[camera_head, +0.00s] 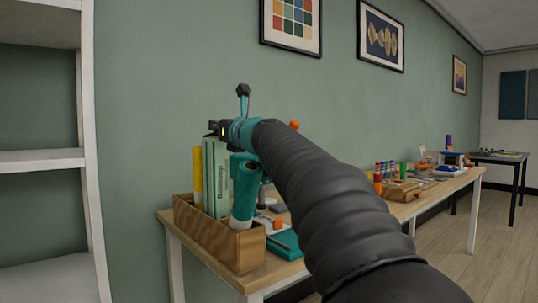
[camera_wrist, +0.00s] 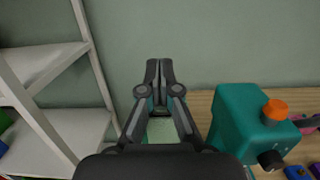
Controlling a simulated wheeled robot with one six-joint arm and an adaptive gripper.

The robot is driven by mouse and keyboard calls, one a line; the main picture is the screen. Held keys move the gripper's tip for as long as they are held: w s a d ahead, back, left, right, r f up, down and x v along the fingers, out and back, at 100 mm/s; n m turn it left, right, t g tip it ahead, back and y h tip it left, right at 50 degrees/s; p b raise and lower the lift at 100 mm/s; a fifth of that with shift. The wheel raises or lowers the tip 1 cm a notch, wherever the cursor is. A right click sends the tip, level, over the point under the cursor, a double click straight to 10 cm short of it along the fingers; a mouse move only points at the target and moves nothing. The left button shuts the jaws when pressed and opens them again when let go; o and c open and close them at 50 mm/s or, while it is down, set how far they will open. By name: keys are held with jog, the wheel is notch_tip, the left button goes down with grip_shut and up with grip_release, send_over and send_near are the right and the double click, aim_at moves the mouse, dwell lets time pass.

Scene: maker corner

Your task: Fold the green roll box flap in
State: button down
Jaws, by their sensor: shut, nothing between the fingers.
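The green roll box (camera_head: 215,178) stands upright in a wooden holder (camera_head: 215,238) at the left end of the bench. A pale green surface (camera_wrist: 163,130), likely the box, shows between and below my fingers in the wrist view. I cannot make out the flap or its angle. My gripper (camera_wrist: 159,64) is shut and empty, its fingertips together above the pale green surface. Whether it touches the box cannot be told.
A yellow roll (camera_head: 198,177) stands left of the box. In the wrist view a teal block with an orange knob (camera_wrist: 238,120) is close on the right. White shelves (camera_head: 42,160) stand at the left. Several small items lie along the bench (camera_head: 440,190). A green wall is behind.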

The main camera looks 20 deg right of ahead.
jog(key=shift+r+p, duration=0.1)
jog(key=shift+p, duration=0.6)
jog(key=shift+r+g+p, duration=0.1)
jog(key=shift+g+p, duration=0.3)
jog(key=shift+p, duration=0.7)
jog(key=shift+w+p, duration=0.1)
jog(key=shift+p, duration=0.9)
jog(key=shift+p, duration=0.4)
